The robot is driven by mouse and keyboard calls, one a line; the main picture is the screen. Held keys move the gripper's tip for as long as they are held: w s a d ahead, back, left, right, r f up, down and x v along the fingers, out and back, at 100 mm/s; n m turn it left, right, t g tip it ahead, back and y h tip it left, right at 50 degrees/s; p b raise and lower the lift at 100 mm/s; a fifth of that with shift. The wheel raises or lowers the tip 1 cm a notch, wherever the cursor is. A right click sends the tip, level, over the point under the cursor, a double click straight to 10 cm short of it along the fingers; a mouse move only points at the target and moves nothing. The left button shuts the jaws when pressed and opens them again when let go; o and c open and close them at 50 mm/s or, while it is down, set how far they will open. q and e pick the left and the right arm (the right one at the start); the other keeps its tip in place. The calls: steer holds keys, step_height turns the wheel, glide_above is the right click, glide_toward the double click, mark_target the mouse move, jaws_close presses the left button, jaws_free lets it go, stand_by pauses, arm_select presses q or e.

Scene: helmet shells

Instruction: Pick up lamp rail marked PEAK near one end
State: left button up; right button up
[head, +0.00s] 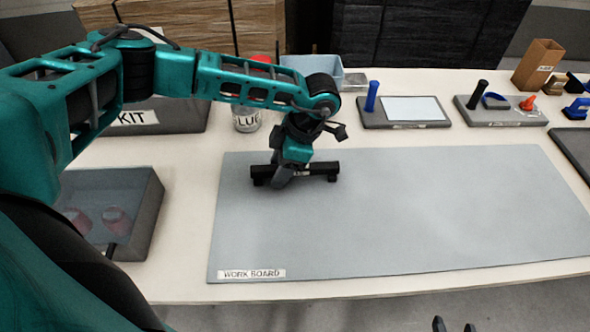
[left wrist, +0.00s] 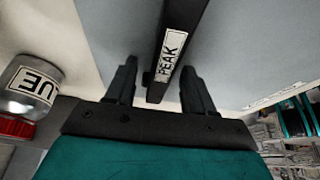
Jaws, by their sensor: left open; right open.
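The lamp rail (head: 326,170) is a dark bar lying on the left part of the grey work board (head: 420,215). In the left wrist view the rail (left wrist: 185,22) carries a white label reading PEAK, close to its near end. My left gripper (head: 283,179) is over the rail and partly covers it. In the left wrist view its open fingers (left wrist: 159,66) stand on either side of the labelled end, with gaps visible. My right gripper (head: 454,326) shows only as dark open fingertips at the bottom edge, away from the rail.
A grey box (head: 135,210) with reddish round shapes stands left of the board. A glue can (head: 247,120) and KIT case (head: 180,115) are behind my left arm. Trays (head: 405,124) with tools line the back. The board's middle and right are clear.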

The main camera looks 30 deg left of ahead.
arm_select(q)
steer(key=shift+c, duration=0.5)
jaws_close()
